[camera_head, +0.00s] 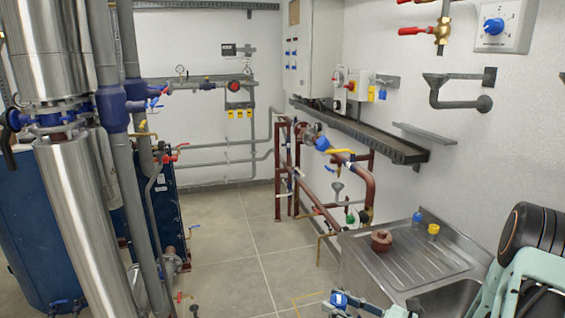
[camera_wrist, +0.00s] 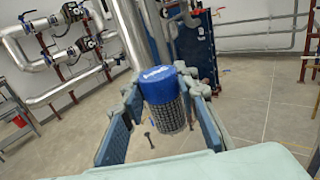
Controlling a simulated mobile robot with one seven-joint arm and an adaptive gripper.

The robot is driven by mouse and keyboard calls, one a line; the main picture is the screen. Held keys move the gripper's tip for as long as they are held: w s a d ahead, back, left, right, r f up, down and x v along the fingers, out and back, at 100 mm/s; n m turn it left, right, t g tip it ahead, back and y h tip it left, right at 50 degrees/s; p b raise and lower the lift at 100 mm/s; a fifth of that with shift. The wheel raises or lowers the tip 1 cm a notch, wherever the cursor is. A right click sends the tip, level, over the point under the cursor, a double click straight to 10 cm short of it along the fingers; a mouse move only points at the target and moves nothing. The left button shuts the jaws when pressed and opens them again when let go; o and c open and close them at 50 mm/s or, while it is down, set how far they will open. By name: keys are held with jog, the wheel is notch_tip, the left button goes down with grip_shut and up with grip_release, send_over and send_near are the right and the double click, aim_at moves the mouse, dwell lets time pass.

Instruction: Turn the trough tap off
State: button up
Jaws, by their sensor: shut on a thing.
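My gripper (camera_wrist: 166,100) is shut on a blue-capped cylinder (camera_wrist: 160,84) with a dark mesh-patterned body; its cap has white lettering. In the head view my gripper (camera_head: 345,303) is at the bottom edge, left of the steel sink, with the blue cap (camera_head: 338,299) showing between its fingers. The steel trough (camera_head: 395,268) has a ribbed drainboard and a basin partly hidden by my arm at the lower right. A brass valve (camera_head: 443,30) with red levers is on the wall above. I cannot tell which fitting is the trough tap.
A brown round pot (camera_head: 381,240), a blue bottle (camera_head: 417,219) and a yellow cup (camera_head: 433,230) stand on the drainboard. Red-brown pipes (camera_head: 366,190) rise behind the sink. Large insulated pipes (camera_head: 80,210) stand at left. The tiled floor (camera_head: 240,240) between is mostly clear.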

jog(key=shift+r, duration=0.4)
